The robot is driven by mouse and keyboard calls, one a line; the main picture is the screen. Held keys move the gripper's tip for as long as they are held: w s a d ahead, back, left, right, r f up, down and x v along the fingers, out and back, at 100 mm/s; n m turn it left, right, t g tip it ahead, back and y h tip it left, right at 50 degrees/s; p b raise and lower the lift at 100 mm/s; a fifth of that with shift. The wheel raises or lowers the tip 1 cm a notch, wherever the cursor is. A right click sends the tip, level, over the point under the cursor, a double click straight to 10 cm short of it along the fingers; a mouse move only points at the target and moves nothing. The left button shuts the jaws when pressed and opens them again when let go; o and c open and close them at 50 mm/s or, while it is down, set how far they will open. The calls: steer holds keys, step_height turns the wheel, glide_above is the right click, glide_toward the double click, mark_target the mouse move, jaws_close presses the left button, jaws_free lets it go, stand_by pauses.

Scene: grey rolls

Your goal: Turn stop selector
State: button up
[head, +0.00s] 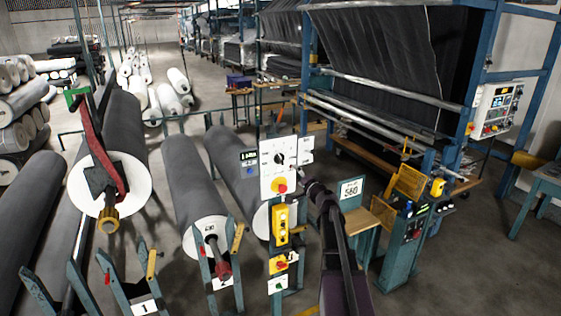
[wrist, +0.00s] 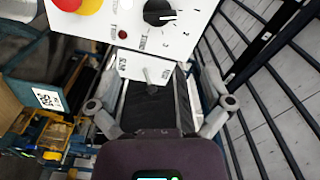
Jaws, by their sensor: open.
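A white control panel (head: 267,180) stands on a post at the centre of the head view. It carries a black rotary knob (head: 278,158) and a red button on yellow (head: 280,186). In the wrist view the black knob (wrist: 158,13) is at the top, with its pointer toward a ring of marks. Below it is a smaller white plate (wrist: 130,66) with a small grey selector lever (wrist: 151,78); its lettering is too small to read surely. My gripper (wrist: 162,105) is open, its fingers apart on either side of this plate's lower part. In the head view my gripper (head: 312,188) is just right of the panel.
Yellow and red switch boxes (head: 281,224) hang below the panel. Grey rolls (head: 190,180) on stands fill the left. A blue-framed machine (head: 400,100) with dark cloth stands behind, right. A teal pedestal (head: 403,245) is right of my arm. Floor is open at far right.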

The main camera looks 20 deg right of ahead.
mark_target(282, 160)
steer(key=w, duration=1.3)
steer(key=shift+w+a, duration=0.25)
steer(key=shift+w, duration=0.15)
steer(key=c, duration=1)
steer(key=shift+a, duration=0.2)
steer(key=shift+d, duration=0.15)
